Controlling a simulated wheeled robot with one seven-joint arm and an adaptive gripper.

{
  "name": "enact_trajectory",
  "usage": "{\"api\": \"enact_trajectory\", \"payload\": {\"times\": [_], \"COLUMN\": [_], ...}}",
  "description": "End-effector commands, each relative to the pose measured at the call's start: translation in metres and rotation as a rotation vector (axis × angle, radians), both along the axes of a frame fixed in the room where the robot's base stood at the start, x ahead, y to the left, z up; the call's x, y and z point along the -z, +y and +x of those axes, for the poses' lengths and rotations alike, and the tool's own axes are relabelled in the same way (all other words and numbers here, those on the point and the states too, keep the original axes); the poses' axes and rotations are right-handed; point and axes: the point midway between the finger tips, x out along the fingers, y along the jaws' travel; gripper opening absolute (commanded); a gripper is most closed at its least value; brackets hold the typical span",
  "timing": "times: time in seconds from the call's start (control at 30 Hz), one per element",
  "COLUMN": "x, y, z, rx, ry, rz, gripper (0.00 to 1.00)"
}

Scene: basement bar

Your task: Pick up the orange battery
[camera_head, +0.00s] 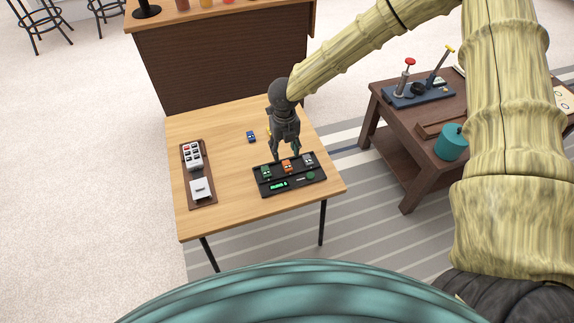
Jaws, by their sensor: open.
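The orange battery (287,167) stands in the middle of a black tray-like device (291,187) on the light wooden table. A green battery (266,172) is to its left and a grey one (308,160) to its right on the same device. My gripper (286,157) points down over the device's back edge, its fingers apart, with the fingertips close to the orange battery in the picture. I cannot tell whether they touch it or how high they are above it. Nothing shows between the fingers.
A blue battery-like item (251,137) lies behind on the table (225,150). A brown board with white blocks (198,180) is at the table's left. A dark side table (385,110) with levers and a teal pot (452,142) stands right. The table's middle is clear.

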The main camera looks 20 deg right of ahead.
Motion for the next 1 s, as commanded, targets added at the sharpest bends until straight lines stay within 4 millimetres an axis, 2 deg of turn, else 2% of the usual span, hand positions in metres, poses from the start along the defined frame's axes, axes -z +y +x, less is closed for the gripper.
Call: {"api": "enact_trajectory", "payload": {"times": [0.27,0.6,0.87,1.0], "x": [0.018,0.059,0.063,0.063], "y": [-0.002,-0.007,-0.007,-0.007], "z": [-0.002,-0.008,-0.007,-0.008], "rx": [0.000,0.002,0.002,0.002], "ry": [0.000,0.001,-0.001,0.000], "rz": [0.000,0.000,0.000,0.001], "gripper": [0.49,0.49,0.49,0.27]}}
